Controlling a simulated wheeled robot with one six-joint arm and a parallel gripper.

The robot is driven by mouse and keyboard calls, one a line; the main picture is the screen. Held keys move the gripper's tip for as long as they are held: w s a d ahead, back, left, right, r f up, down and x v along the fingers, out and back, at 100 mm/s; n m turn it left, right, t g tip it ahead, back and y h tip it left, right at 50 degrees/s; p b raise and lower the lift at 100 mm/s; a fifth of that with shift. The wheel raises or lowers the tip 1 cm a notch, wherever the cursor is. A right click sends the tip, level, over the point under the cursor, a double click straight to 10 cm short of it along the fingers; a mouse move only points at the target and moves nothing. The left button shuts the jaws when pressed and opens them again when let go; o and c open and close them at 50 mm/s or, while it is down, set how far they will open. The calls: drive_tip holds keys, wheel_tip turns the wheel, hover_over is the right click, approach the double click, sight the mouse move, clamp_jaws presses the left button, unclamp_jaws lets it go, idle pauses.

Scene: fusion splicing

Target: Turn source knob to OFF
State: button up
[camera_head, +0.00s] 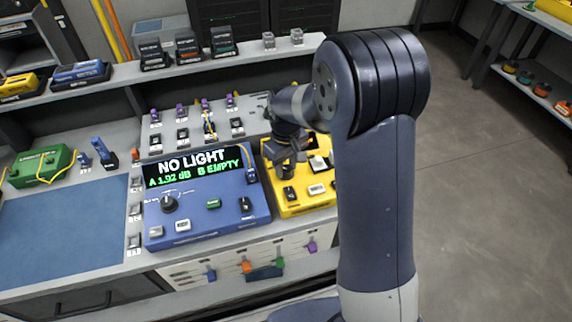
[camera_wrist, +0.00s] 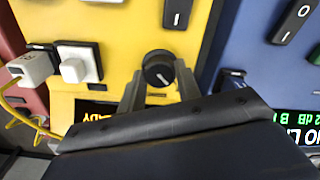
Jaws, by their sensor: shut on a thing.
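A yellow unit (camera_head: 301,207) stands to the right of the blue unit (camera_head: 207,225). It also shows in the wrist view (camera_wrist: 120,25), with a black round knob (camera_wrist: 158,65) on its face. The knob carries a short pale pointer mark. My gripper (camera_head: 285,160) is over the yellow unit, and in the wrist view its two fingers (camera_wrist: 160,82) are shut on the knob from both sides. In the head view my gripper hides the knob. No OFF label by the knob can be read.
The blue unit's screen (camera_head: 199,166) reads NO LIGHT, A 1.92 dB, B EMPTY. The blue unit has its own black knob (camera_head: 168,204). A rocker switch (camera_wrist: 178,12) and a white connector (camera_wrist: 75,68) are near the gripped knob. A green box (camera_head: 40,167) stands at the left.

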sight(286, 169)
idle(0.4)
drive_tip(key=o, duration=1)
wheel_tip(286, 169, up, 11)
drive_tip(key=shift+f, duration=0.1)
drive_tip(key=shift+f, duration=0.1)
wheel_tip(286, 169, down, 10)
drive_tip(key=shift+f, duration=0.4)
drive_tip(key=shift+r, duration=0.1)
